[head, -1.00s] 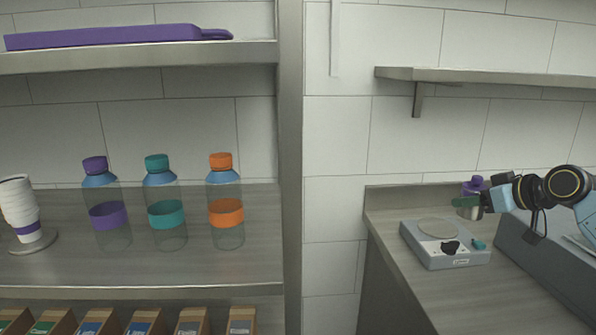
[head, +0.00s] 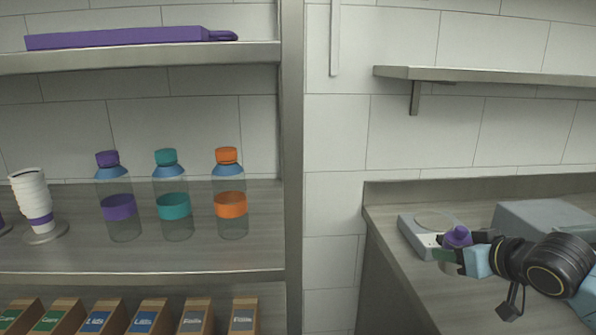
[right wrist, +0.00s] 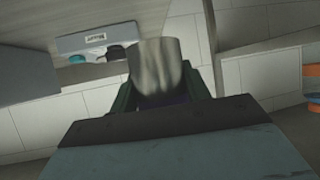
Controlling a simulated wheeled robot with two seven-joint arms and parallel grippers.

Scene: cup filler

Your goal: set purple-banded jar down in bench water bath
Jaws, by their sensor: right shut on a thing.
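My right gripper (head: 450,258) is shut on a jar with a purple lid (head: 457,236). In the head view it holds the jar in front of the flat device on the right bench; the gripper hides much of the jar's body, and I cannot make out the band. In the right wrist view the jar (right wrist: 160,68) is a grey cylinder between the dark green fingers (right wrist: 160,100). A grey box (head: 540,214), which looks like the bench water bath, stands behind my right arm; its front is partly hidden. My left gripper is out of view.
A flat grey device with a round plate (head: 434,221) stands at the bench's left, close to the jar. A wall shelf (head: 480,74) hangs above. On the left shelving stand bottles with purple (head: 119,205), teal (head: 172,205) and orange (head: 230,203) bands, and stacked cups (head: 35,200).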

